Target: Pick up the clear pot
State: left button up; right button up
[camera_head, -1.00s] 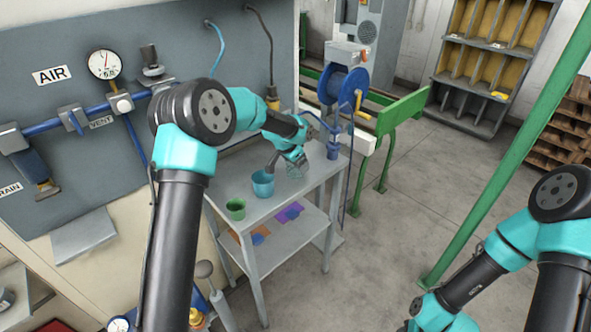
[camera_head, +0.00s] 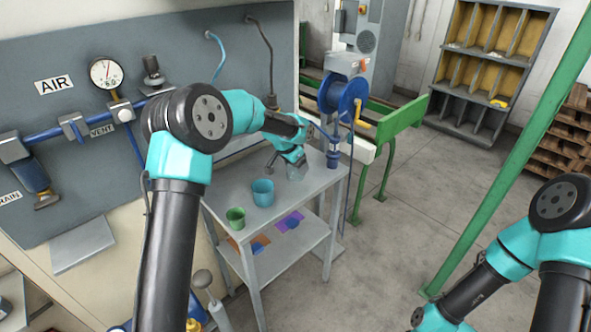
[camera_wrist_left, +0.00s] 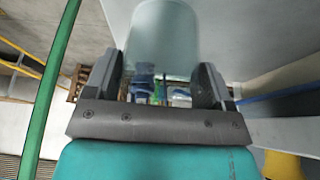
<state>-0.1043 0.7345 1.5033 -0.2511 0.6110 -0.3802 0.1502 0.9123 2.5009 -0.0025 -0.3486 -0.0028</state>
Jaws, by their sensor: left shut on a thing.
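The clear pot (camera_head: 297,172) is a see-through cup near the right end of the grey table, in the head view. My left gripper (camera_head: 293,160) is shut on it from above. In the left wrist view the clear pot (camera_wrist_left: 163,42) stands between the two dark fingers of my left gripper (camera_wrist_left: 163,85). It seems to be a little above the tabletop, but the gap is hard to see. My right arm is at the right edge of the head view, and its gripper is not in view.
A blue pot (camera_head: 262,193) and a green pot (camera_head: 236,218) stand on the table (camera_head: 220,197) left of the clear pot. The lower shelf holds orange (camera_head: 250,246) and purple (camera_head: 290,222) patches. A blue reel (camera_head: 343,92) stands behind, and a gauge wall (camera_head: 60,130) is at left.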

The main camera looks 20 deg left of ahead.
pick_arm(q)
jog(key=s+d+r, duration=0.1)
jog(key=s+d, duration=0.1)
jog(key=s, duration=0.5)
jog(key=s+d, duration=0.2)
jog(key=s, duration=0.6)
jog(key=shift+s+d+r, duration=0.2)
jog(key=shift+r, duration=0.2)
